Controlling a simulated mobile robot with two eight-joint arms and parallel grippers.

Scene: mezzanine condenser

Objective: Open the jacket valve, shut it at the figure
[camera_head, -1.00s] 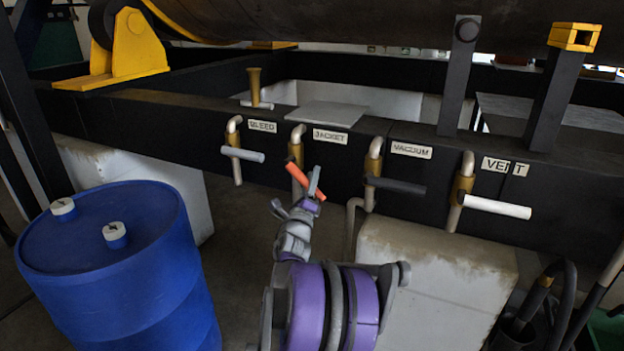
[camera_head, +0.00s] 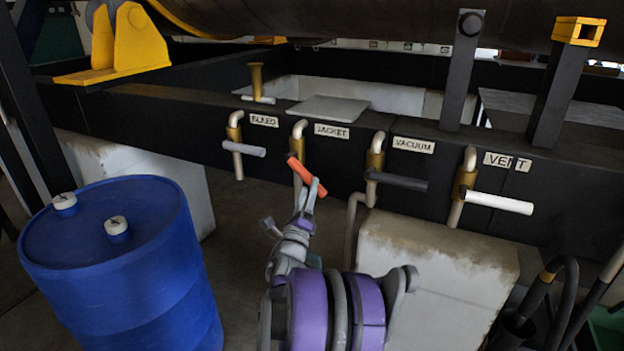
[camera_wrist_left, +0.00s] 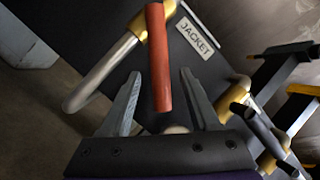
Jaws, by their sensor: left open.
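The jacket valve has an orange-red handle (camera_head: 307,177) slanting down to the right below the JACKET label (camera_head: 331,131). In the left wrist view, the handle (camera_wrist_left: 159,60) hangs from a brass body with a pale pipe beside it. My left gripper (camera_head: 292,210) is open just below the handle. In the wrist view its two fingers (camera_wrist_left: 162,102) stand apart, one on each side of the handle's free end. No grip on it shows. My right gripper is not in view.
The grey-handled BLEED valve (camera_head: 245,149) is to the left. The dark VACUUM handle (camera_head: 398,181) and white VENT handle (camera_head: 499,203) are to the right. A blue drum (camera_head: 115,270) stands at left, and a pale block (camera_head: 437,270) stands behind my arm.

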